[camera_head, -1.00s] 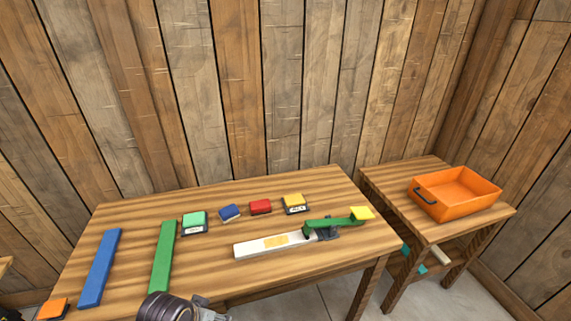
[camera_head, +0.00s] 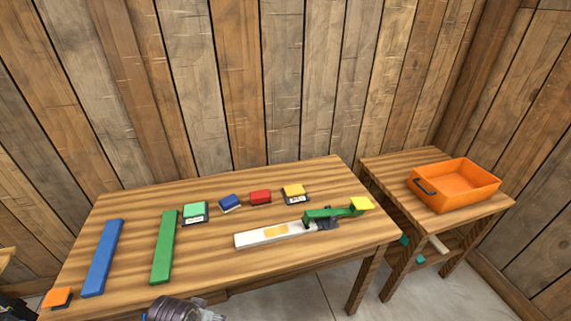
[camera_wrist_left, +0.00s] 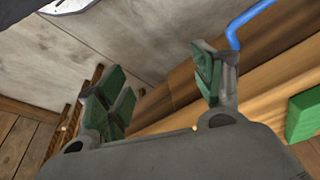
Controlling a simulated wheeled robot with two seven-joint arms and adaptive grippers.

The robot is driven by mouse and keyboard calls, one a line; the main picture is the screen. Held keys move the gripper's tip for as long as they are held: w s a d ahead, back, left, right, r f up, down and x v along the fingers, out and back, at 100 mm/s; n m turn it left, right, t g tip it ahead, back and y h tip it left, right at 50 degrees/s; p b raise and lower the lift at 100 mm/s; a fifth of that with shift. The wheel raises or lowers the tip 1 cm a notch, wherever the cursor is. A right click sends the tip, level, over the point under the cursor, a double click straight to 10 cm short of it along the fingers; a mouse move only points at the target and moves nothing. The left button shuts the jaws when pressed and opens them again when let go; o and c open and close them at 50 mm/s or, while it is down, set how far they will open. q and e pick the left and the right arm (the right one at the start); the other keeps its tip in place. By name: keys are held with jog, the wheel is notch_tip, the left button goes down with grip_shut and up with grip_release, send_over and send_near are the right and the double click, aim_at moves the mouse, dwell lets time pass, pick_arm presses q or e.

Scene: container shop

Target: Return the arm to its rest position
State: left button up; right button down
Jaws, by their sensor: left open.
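My left gripper (camera_wrist_left: 160,92) is open and empty in the left wrist view, with dark green pads on its two fingers. It is beside the table's wooden edge, and nothing is between the fingers. The fingers are not clearly visible there.
A blue bar (camera_head: 102,257), a green bar (camera_head: 164,247), several small coloured blocks and a white strip (camera_head: 262,237) with a green-and-yellow arm lie on the table. An orange bin (camera_head: 455,186) stands on the side table at right. Floor shows between the tables.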

pick_arm(q)
jog(key=s+a+f+g, duration=0.1)
jog(key=s+f, duration=0.1)
jog(key=f, duration=1.2)
jog(key=s+f, duration=0.2)
jog(key=f, duration=1.3)
jog(key=s+a+f, duration=0.3)
jog(key=s+f, duration=0.6)
jog(key=s, duration=0.1)
jog(key=s+a+f+g, duration=0.1)
jog(key=s+a+f, duration=0.1)
jog(key=s+f, duration=0.7)
jog(key=shift+s+a+f+m, duration=0.15)
jog(key=shift+s+a+m, duration=0.2)
jog(key=shift+s, duration=0.75)
pick_arm(e)
jog(key=shift+w, duration=0.15)
